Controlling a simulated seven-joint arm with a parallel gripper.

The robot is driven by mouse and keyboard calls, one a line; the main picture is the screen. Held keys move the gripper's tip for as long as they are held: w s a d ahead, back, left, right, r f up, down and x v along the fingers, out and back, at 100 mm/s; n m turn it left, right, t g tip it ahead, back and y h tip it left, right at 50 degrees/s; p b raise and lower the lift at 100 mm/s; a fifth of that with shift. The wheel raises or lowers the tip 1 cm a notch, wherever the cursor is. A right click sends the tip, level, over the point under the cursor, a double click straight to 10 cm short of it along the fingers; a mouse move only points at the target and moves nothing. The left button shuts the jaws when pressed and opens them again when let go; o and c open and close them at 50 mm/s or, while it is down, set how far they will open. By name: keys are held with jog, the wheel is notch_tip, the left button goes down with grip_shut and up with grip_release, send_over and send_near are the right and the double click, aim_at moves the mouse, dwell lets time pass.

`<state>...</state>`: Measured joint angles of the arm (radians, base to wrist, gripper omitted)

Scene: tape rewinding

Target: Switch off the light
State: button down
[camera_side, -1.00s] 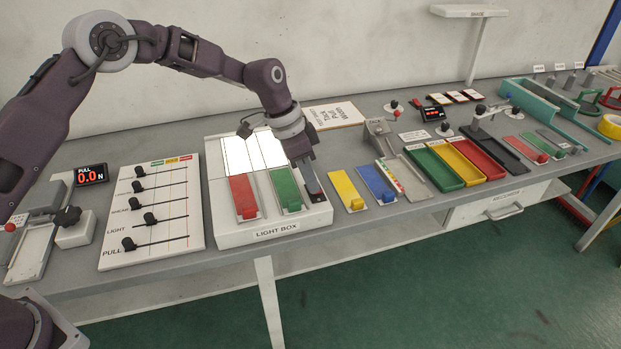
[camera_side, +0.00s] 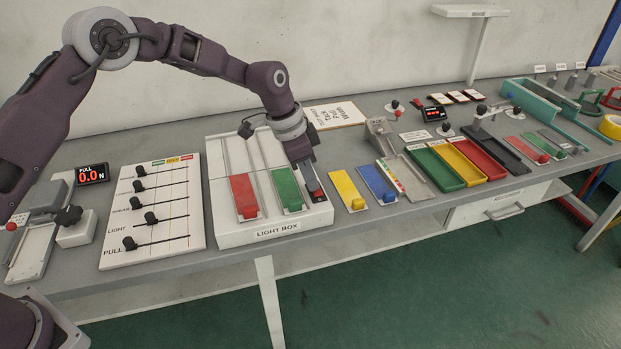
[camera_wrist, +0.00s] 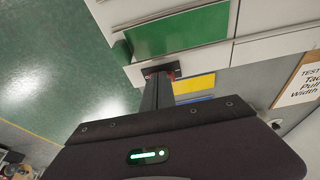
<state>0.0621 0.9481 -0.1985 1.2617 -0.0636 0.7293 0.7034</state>
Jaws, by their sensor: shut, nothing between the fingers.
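The white light box (camera_side: 219,222) stands at the bench's front edge, with a red slider plate (camera_side: 243,195) and a green slider plate (camera_side: 287,188) on it. Its upper panels (camera_side: 238,155) are unlit. A dark switch with a red part (camera_side: 317,195) sits at the box's right end. My gripper (camera_side: 311,183) is shut and empty, pointing down at the switch. In the wrist view, my fingertips (camera_wrist: 158,78) are at the dark switch body (camera_wrist: 151,70), with a bit of red showing beside them. The fingers hide part of the switch, so contact is unclear.
A slider panel (camera_side: 108,257) lies left of the box. A yellow plate (camera_side: 345,184) and a blue plate (camera_side: 377,180) lie close on the right. Coloured trays (camera_side: 434,168) stand farther right. A white sign (camera_side: 335,115) lies behind.

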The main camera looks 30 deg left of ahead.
notch_tip(320, 180, up, 4)
jog(key=s+r, duration=0.3)
jog(key=r, duration=0.6)
jog(key=shift+s+a, duration=0.15)
jog(key=shift+s, duration=0.25)
jog(key=shift+r, duration=0.1)
jog(key=s+a+r+n+t+y, duration=0.1)
jog(key=s+a+r+n, duration=0.1)
jog(key=s+a+r, duration=0.3)
jog(key=s+a+r+n+t, duration=0.1)
jog(key=s+r, duration=0.1)
jog(key=s, duration=0.6)
jog(key=s+a+r+n+y, duration=0.1)
jog(key=s+a+r+n, duration=0.1)
jog(key=s+a+r, duration=0.3)
jog(key=s+a+f+n, duration=0.1)
jog(key=s+f+n, duration=0.1)
jog(key=s, duration=0.6)
jog(key=s+a+f+n+t, duration=0.1)
jog(key=s+f+n, duration=0.1)
jog(key=s, duration=0.6)
jog(key=shift+s+f+t+y, duration=0.2)
jog(key=shift+f+t+y, duration=0.15)
jog(key=shift+f, duration=0.25)
